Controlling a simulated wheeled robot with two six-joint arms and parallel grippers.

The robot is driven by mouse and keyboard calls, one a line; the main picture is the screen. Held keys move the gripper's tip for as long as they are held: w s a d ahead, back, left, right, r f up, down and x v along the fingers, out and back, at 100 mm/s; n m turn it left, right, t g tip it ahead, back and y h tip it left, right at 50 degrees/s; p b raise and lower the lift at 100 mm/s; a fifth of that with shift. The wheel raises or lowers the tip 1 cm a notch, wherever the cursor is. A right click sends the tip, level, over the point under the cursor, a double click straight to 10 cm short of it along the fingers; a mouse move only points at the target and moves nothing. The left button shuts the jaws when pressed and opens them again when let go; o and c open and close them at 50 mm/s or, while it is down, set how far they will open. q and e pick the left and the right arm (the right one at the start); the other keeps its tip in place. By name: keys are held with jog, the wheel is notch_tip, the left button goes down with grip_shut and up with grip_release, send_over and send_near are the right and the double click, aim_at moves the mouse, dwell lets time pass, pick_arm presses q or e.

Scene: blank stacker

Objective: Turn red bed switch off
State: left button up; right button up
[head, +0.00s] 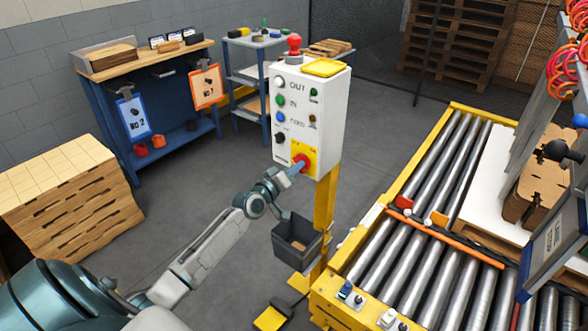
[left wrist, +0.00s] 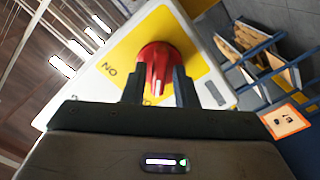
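The red switch (head: 299,161) is a rotary knob on a yellow plate (head: 311,157), low on the front of a white control box (head: 332,110) on a yellow post. In the left wrist view, the red switch (left wrist: 157,62) has a raised ridge, and the letters "NO" show beside it; another label is mostly hidden by the fingers. My left gripper (head: 293,170) is at the switch. In the left wrist view, the fingers of my left gripper (left wrist: 159,85) stand close together on both sides of the ridge and look closed on it. My right gripper is not in view.
A red button (head: 294,43) tops the control box, and other knobs and buttons sit above the switch. A grey bin (head: 297,240) hangs on the post. A roller conveyor (head: 425,250) fills the right side. Stacked boards (head: 70,195) stand at left, with open floor between.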

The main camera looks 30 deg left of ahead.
pick_arm(q)
jog(key=shift+o, duration=0.7)
jog(key=s+p, duration=0.4)
jog(key=s, duration=0.6)
jog(key=shift+s+a+p, duration=0.3)
jog(key=shift+s+a, duration=0.1)
